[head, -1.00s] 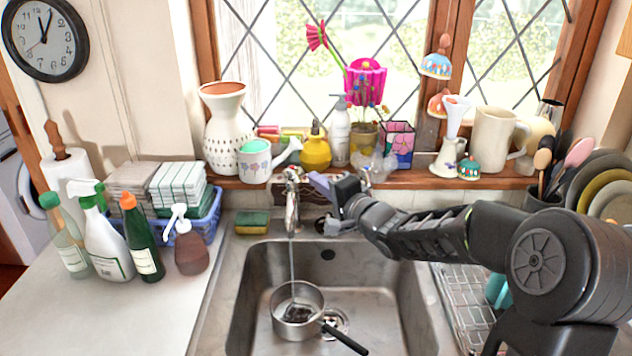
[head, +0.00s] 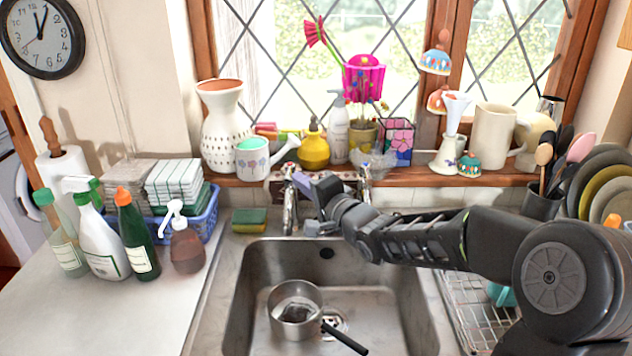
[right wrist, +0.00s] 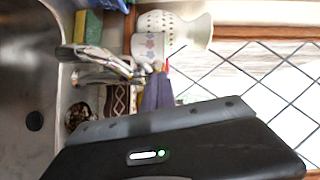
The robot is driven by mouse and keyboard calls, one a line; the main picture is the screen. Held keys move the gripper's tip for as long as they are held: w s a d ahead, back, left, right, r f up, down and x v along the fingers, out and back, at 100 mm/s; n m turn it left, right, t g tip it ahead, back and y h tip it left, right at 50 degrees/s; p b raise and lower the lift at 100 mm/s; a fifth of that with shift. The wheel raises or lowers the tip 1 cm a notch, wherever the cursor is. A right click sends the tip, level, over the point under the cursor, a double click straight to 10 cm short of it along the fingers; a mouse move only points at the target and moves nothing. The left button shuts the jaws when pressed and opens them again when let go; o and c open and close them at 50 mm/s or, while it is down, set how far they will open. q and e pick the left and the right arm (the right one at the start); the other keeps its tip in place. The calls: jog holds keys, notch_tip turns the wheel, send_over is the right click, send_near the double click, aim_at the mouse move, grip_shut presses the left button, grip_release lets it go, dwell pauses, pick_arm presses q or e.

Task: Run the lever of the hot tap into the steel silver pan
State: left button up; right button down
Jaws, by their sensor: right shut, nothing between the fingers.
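The steel silver pan (head: 296,310) sits upright in the sink, its black handle pointing to the lower right. Two chrome taps stand behind the sink. The left tap (head: 289,208) has its spout above the pan, and no water stream shows below it. The right tap (head: 365,178) is partly behind my right arm. My right gripper (head: 303,181) is shut and empty, just right of the left tap's top; I cannot tell whether it touches the lever. The right wrist view shows the gripper's purple fingers (right wrist: 157,93) beside the chrome tap (right wrist: 100,62). My left gripper is out of view.
A sponge (head: 249,220) lies left of the taps. The windowsill behind holds a white vase (head: 221,130), a watering can (head: 255,158) and a yellow bottle (head: 314,149). Spray bottles stand on the left counter. A wire rack (head: 470,305) is right of the sink.

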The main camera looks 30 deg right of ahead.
jog(key=shift+s+a+f, duration=0.1)
jog(key=shift+a, duration=0.4)
jog(key=s+d, duration=0.2)
jog(key=s, duration=0.5)
jog(key=shift+s+r+b, duration=0.25)
jog(key=shift+s+b, duration=0.05)
jog(key=shift+b, duration=0.15)
